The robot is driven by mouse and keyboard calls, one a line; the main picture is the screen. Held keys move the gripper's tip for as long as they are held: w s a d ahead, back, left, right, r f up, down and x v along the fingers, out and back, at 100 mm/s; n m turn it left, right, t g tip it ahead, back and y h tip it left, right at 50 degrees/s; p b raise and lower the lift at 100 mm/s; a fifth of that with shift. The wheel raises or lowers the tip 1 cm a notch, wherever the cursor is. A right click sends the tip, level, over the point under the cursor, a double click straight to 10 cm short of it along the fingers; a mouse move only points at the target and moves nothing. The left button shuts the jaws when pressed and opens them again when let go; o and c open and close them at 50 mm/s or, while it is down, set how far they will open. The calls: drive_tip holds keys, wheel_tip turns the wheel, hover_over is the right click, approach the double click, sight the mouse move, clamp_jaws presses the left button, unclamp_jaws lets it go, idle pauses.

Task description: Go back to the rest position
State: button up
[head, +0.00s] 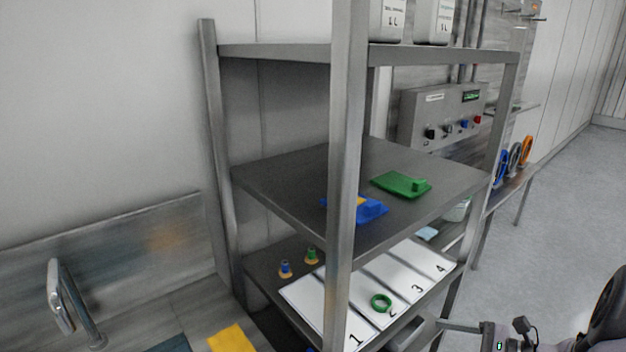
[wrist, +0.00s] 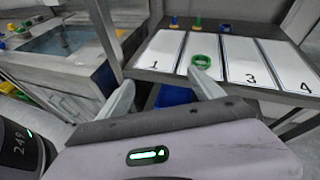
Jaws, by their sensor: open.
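My gripper (wrist: 163,88) is open in the wrist view, with its two pale fingers spread apart and nothing between them. The fingers point toward the rack's lower shelf, which carries white numbered panels. A green ring (wrist: 202,62) lies flat on panel 2, apart from the gripper; the right fingertip appears just below it in the picture. In the head view the same green ring (head: 381,303) lies on panel 2. Part of my gripper (head: 450,326) shows at the bottom right edge, in front of the rack.
A grey metal rack (head: 347,150) stands ahead. Small blue and green pieces (head: 311,255) stand behind the panels. A sink tap (head: 68,300) is at left. Open floor (head: 570,200) lies right.

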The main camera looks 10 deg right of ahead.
drive_tip(key=s+a+r+n+g+h, duration=0.1)
drive_tip(key=s+a+r+n+g, duration=0.15)
drive_tip(key=a+r+n, duration=0.4)
drive_tip(key=s+a+r+n+g+h, duration=0.1)
drive_tip(key=s+a+r+n+g, duration=0.2)
drive_tip(key=a, duration=0.7)
drive_tip(key=s+a+r+n+t+h, duration=0.1)
drive_tip(key=s+a+r+n+h, duration=0.2)
drive_tip(key=s+a+r+n, duration=0.1)
drive_tip(key=s+a+r+n+h, duration=0.3)
drive_tip(key=s+a+r+n, duration=0.1)
drive_tip(key=s, duration=0.5)
drive_tip(key=a+n, duration=0.1)
drive_tip(key=n, duration=0.1)
drive_tip(key=shift+r+n+t, duration=0.2)
drive_tip(key=shift+n+t, duration=0.15)
